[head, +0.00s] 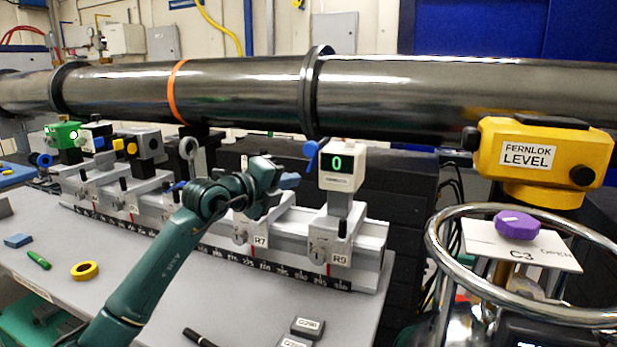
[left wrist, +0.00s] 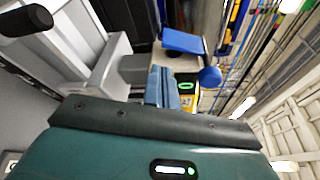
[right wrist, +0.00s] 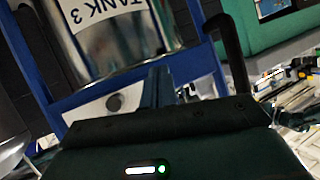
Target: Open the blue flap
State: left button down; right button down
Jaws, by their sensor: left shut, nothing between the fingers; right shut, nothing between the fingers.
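The blue flap (head: 312,152) is a small tilted blue piece on the left side of a white box (head: 340,182) with a green "0" display, above carriage R9. In the left wrist view a flat blue plate (left wrist: 183,41) and a round blue knob (left wrist: 210,77) show beyond the fingers, by the green display. My left gripper (head: 289,181) is shut and empty, just left of and a little below the flap, apparently apart from it. Its closed fingers also show in the left wrist view (left wrist: 162,87). My right gripper (right wrist: 156,86) is shut and empty, only in the right wrist view.
A rail (head: 308,272) with several carriages runs along the bench (head: 130,300). A dark pipe (head: 240,90) passes above. A yellow level (head: 543,158) and a chrome ring (head: 437,245) stand at right. In the right wrist view a metal tank (right wrist: 125,50) is close.

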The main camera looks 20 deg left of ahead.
pick_arm(q)
jog(key=x, duration=0.6)
jog(key=shift+w, duration=0.2)
pick_arm(e)
jog(key=shift+w+a+f, duration=0.15)
jog(key=shift+a+f, duration=0.05)
jog(key=shift+f, duration=0.15)
pick_arm(q)
jog(key=shift+w, duration=0.1)
pick_arm(e)
jog(key=shift+r, duration=0.15)
